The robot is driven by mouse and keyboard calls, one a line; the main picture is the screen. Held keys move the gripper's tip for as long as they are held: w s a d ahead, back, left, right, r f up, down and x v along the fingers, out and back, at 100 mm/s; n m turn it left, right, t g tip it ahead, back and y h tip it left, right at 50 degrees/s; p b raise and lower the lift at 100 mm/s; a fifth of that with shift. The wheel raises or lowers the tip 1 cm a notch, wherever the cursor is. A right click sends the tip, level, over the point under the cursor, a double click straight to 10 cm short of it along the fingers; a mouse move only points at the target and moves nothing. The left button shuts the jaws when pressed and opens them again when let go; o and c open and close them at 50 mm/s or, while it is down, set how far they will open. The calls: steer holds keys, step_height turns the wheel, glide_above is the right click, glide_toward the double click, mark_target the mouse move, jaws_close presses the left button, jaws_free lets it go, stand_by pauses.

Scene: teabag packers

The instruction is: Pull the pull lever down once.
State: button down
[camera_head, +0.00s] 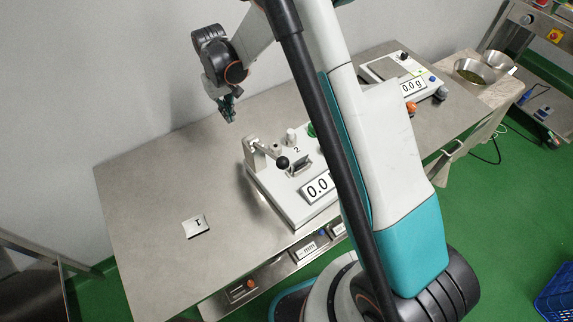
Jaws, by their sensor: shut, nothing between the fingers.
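The pull lever is on the left end of a white machine (272,188) on the steel table. Its black ball knob (283,163) sticks out toward the front right, beside a metal bracket (254,150). My gripper (229,115) is shut and empty. It hangs fingers down, up and to the left of the lever in the picture, apart from it. My arm covers the right part of the machine. The fingertips are small and dark in this view.
A white tile marked 1 (196,226) lies on the steel table (145,195). A scale (385,70) with a display stands at the back right, and metal bowls (474,71) are on a side table. The table's left half is mostly clear.

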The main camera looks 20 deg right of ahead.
step_height(320, 180, down, 3)
steer(key=shift+f+b, duration=0.1)
steer(key=shift+b, duration=0.9)
steer(key=shift+r, duration=0.2)
step_height(320, 180, up, 13)
steer(key=p, duration=0.6)
steer(key=shift+p, duration=0.35)
steer(key=shift+f, duration=0.1)
stand_by(0.3)
